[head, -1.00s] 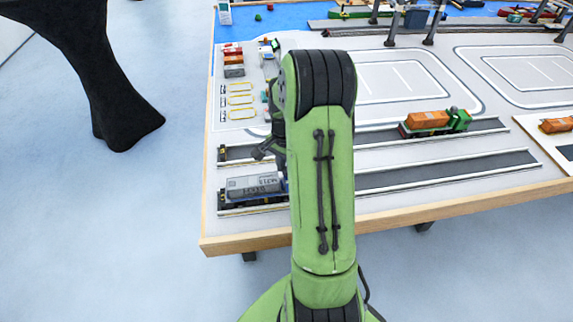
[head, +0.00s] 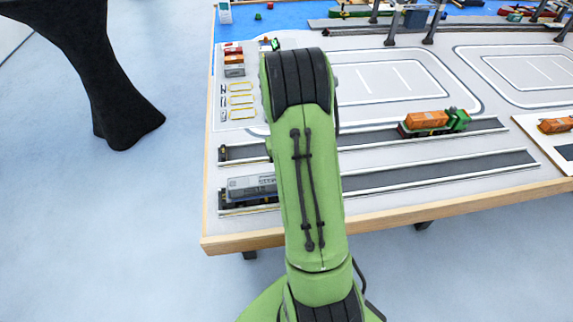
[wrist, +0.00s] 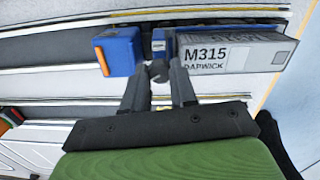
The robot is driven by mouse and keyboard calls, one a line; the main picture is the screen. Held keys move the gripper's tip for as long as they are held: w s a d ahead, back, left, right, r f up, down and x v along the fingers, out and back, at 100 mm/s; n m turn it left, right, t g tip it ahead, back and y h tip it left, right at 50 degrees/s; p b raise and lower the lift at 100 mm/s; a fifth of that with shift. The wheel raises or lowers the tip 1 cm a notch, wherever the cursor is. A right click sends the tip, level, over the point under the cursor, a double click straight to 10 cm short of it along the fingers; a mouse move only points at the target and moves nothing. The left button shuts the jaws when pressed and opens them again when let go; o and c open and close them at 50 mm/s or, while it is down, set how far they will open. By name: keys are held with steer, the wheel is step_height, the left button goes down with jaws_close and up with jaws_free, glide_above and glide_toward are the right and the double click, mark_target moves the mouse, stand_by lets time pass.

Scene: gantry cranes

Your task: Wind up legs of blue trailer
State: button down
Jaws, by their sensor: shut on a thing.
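The blue trailer (wrist: 158,42) carries a grey container (wrist: 235,52) marked M315 DAPWICK. A blue truck cab (wrist: 120,50) stands at its left end in the wrist view. My gripper (wrist: 158,78) is shut on a small dark knob (wrist: 158,70) at the trailer's near side, close to the gap behind the cab. The legs themselves cannot be made out. In the head view the grey container (head: 250,187) shows at the table's left front, and my arm hides the cab, the knob and my gripper.
The rig stands on a dark lane with pale edges. A green truck (head: 435,121) with an orange container stands on the lane behind, to the right. Small containers (head: 234,60) stand at the back left. The front lane right of my arm is clear.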

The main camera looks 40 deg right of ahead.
steer(key=n, duration=1.1)
steer(key=shift+n, duration=0.4)
stand_by(0.4)
steer(key=c, duration=0.9)
jaws_free()
steer(key=r+p, duration=0.1)
steer(key=r, duration=0.4)
steer(key=r+p, duration=0.1)
steer(key=r, duration=0.4)
steer(key=r+p, duration=0.1)
steer(key=r, duration=0.4)
steer(key=shift+w+a+r+p, duration=0.3)
steer(key=shift+r+p, duration=0.05)
steer(key=shift+p, duration=0.05)
